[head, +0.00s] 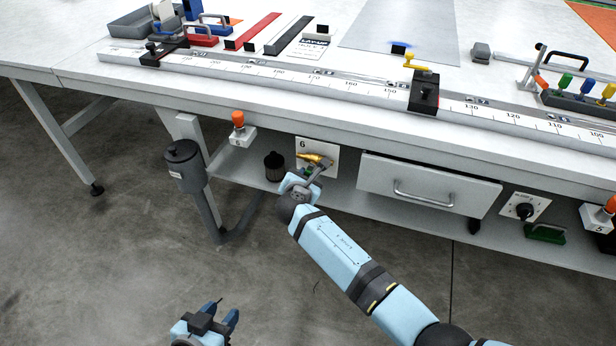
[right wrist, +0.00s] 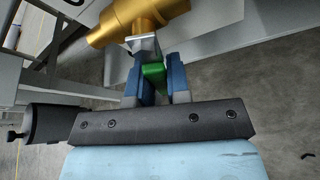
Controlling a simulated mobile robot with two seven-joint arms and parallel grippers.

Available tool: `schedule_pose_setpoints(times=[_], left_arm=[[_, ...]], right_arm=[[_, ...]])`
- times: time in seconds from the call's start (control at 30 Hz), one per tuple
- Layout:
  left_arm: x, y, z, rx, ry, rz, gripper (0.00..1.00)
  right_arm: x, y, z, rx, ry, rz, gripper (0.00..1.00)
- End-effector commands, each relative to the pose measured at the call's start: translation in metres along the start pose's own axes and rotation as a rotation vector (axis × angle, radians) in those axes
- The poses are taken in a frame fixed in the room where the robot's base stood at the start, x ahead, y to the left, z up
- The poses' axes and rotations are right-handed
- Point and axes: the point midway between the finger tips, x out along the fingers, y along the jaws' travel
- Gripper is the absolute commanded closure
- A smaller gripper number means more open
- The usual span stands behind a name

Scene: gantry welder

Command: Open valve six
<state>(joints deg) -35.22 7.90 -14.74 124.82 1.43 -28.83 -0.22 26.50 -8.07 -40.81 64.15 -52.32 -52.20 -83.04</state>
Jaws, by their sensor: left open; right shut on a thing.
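Valve six is a brass valve (head: 316,158) on a white plate (head: 328,150) marked 6, under the front edge of the long table. In the right wrist view its brass body (right wrist: 128,18) fills the top, with a green handle (right wrist: 153,72) below it. My right gripper (head: 306,174) is at the valve, its blue fingers (right wrist: 156,76) shut on the green handle. The gripper partly hides the handle in the head view. My left gripper (head: 222,312) is open and empty, low over the floor at the bottom, well away from the valve.
A drawer (head: 428,185) with a bar handle is right of the valve. A dark cup (head: 274,166) and an orange-topped box (head: 238,128) are to its left on the lower shelf (head: 245,172). A grey canister (head: 184,165) hangs by the table leg. The floor in front is clear.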

Motion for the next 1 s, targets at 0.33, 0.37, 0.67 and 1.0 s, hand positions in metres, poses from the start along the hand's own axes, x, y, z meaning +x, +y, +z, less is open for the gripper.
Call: schedule_pose_setpoints(times=[0.33, 0.37, 0.67, 1.0], left_arm=[[0.0014, -0.0003, 0.0012, -0.002, 0.004, 0.0, 0.57], [0.0011, -0.0002, 0.0004, -0.002, 0.006, 0.0, 0.57], [-0.0006, 0.0013, -0.0052, -0.003, 0.017, 0.004, 0.57], [0.0004, 0.0017, -0.0023, -0.003, 0.011, 0.004, 0.57]], right_arm=[[0.0008, 0.0084, 0.0017, 0.174, -0.002, 0.072, 1.0], [0.0008, 0.0089, 0.0018, 0.182, -0.002, 0.075, 1.0], [0.0006, 0.0109, 0.0033, 0.221, -0.004, 0.091, 1.0], [0.0006, 0.011, 0.0038, 0.221, -0.004, 0.091, 0.74]])
